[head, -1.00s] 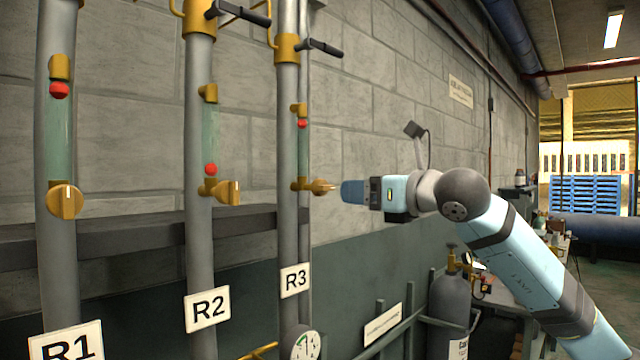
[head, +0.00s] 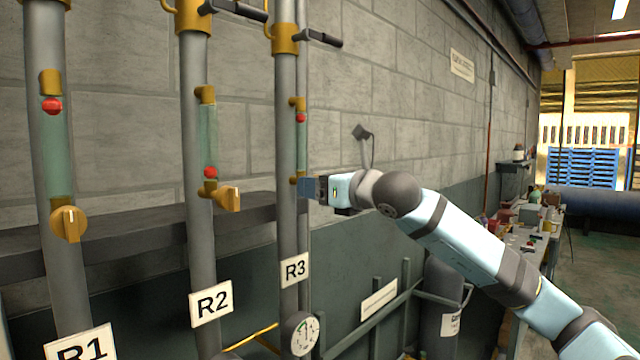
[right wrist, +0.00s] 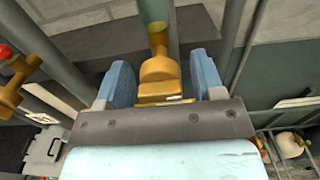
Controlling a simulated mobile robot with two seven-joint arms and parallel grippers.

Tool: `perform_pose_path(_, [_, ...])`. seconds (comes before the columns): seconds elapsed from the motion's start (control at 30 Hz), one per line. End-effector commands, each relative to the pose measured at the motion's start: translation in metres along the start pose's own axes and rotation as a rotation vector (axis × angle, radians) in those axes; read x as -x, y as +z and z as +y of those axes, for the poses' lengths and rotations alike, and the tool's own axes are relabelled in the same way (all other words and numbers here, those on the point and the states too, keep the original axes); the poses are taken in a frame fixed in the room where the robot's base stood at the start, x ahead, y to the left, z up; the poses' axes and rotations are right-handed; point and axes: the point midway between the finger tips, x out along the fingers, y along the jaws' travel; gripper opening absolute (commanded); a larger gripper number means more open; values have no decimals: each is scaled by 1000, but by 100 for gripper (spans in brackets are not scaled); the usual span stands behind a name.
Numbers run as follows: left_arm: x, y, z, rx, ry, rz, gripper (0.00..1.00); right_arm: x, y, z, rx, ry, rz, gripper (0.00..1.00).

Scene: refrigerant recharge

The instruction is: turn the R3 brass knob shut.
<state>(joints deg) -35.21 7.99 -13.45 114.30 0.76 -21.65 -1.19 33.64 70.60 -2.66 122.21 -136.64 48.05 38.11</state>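The R3 pipe (head: 287,230) carries a sight tube with a red ball near its top. The brass knob at the tube's foot is hidden behind my blue fingers in the head view. In the right wrist view the R3 brass knob (right wrist: 159,72) sits between my two fingers. My right gripper (head: 308,188) is at the knob. In the right wrist view it (right wrist: 163,82) is open around the knob, with a narrow gap showing on each side. My left gripper is not in view.
R2 pipe (head: 199,255) with its brass knob (head: 229,198) and R1 pipe (head: 57,290) with its knob (head: 69,223) stand to the left. A gauge (head: 300,334) is low on R3. A dark ledge (head: 130,228) runs behind the pipes. A grey cylinder (head: 441,300) stands below my arm.

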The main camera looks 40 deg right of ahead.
Motion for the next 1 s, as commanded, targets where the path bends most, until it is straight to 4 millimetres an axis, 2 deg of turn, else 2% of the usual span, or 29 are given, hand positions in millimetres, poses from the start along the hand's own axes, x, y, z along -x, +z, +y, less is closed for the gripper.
perform_pose_path(0.03, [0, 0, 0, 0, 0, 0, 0, 0, 0, 0, 0, 0, 0, 52])
perform_pose_path(0.2, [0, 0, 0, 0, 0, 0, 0, 0, 0, 0, 0, 0, 0, 14])
perform_pose_path(0.63, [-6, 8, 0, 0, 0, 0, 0, 0, -2, 0, 77, 0, -1, 14])
perform_pose_path(1.0, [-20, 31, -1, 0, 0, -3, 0, 1, -2, -1, 373, -2, -4, 14])
